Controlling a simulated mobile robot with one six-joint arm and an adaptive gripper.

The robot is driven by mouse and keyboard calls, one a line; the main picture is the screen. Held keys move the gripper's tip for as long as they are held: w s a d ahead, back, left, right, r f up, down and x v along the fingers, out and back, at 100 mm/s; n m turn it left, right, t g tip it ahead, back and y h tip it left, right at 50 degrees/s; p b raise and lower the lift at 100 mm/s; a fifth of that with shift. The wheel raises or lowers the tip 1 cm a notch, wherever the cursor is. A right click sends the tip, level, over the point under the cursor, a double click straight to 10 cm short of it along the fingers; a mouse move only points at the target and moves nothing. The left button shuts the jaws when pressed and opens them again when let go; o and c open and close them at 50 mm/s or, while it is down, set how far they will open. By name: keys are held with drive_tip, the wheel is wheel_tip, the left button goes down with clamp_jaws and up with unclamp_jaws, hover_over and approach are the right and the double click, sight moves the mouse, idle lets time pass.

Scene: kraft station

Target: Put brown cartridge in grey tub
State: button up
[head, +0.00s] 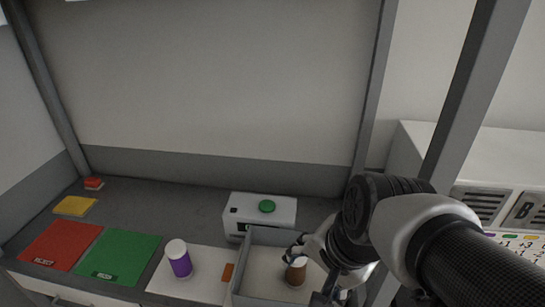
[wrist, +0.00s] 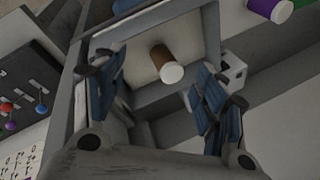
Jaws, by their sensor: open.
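The brown cartridge (head: 295,274) with a white cap stands inside the grey tub (head: 240,262), near its right side. In the wrist view the brown cartridge (wrist: 161,57) appears upright on the pale tub floor (wrist: 200,32), clear of the walls. My gripper (head: 308,279) is low over the right part of the tub. In the wrist view my gripper (wrist: 162,92) is open, its blue-padded fingers spread wide on either side of the cartridge, with visible gaps. The right part of the tub is hidden behind my arm in the head view.
A purple cartridge (head: 178,258) stands on a white mat left of the tub. A white box with a green button (head: 267,206) sits behind the tub. Green (head: 121,257) and red (head: 62,244) mats lie at left. The back middle of the bench is clear.

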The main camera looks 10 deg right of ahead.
drive_tip(key=s+d+r+n+h, duration=0.1)
drive_tip(key=s+n, duration=0.5)
drive_tip(key=n, duration=0.4)
drive_tip(key=shift+s+t, duration=0.25)
drive_tip(key=shift+t, duration=0.05)
